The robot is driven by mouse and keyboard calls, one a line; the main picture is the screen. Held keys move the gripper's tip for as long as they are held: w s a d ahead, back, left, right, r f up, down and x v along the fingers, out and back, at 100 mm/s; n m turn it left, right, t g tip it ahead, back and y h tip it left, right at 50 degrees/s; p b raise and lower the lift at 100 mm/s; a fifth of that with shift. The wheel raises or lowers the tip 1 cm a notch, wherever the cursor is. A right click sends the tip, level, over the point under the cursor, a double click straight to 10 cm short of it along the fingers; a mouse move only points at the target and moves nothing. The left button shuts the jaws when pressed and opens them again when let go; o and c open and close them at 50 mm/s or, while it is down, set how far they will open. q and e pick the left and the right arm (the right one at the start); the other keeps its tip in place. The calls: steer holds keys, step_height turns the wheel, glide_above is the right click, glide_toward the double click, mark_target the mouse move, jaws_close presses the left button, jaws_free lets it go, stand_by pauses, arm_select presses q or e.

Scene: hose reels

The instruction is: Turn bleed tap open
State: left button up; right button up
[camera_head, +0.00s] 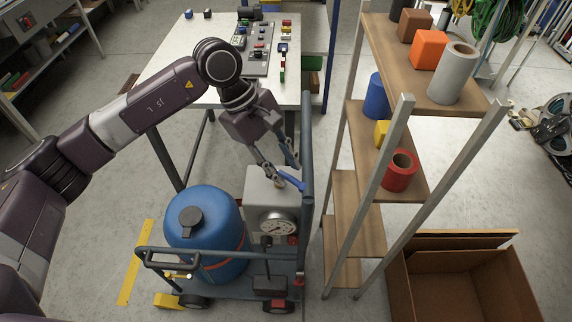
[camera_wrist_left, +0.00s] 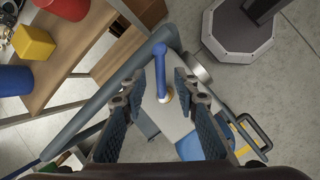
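The bleed tap (camera_head: 291,180) has a blue lever and sits on top of the grey box (camera_head: 262,187) on the cart. In the left wrist view, the tap's lever (camera_wrist_left: 160,68) runs up the picture from a small brass-coloured fitting. My left gripper (camera_head: 281,166) is over the box, pointing down at the tap. In the left wrist view, the left gripper's fingers (camera_wrist_left: 159,82) are open, one on each side of the lever, with gaps visible on both sides. A round gauge (camera_head: 277,226) is on the box's front. My right gripper is not in view.
A blue tank (camera_head: 207,232) stands on the cart left of the box. The cart's upright grey post (camera_head: 307,150) rises close to the right of my gripper. A wooden shelf rack (camera_head: 345,185) stands further right. A white workbench (camera_head: 186,52) is behind.

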arm_select(q)
steer(key=shift+d+f, duration=0.25)
steer(key=shift+f, duration=0.3)
steer(key=shift+c, duration=0.2)
jaws_close()
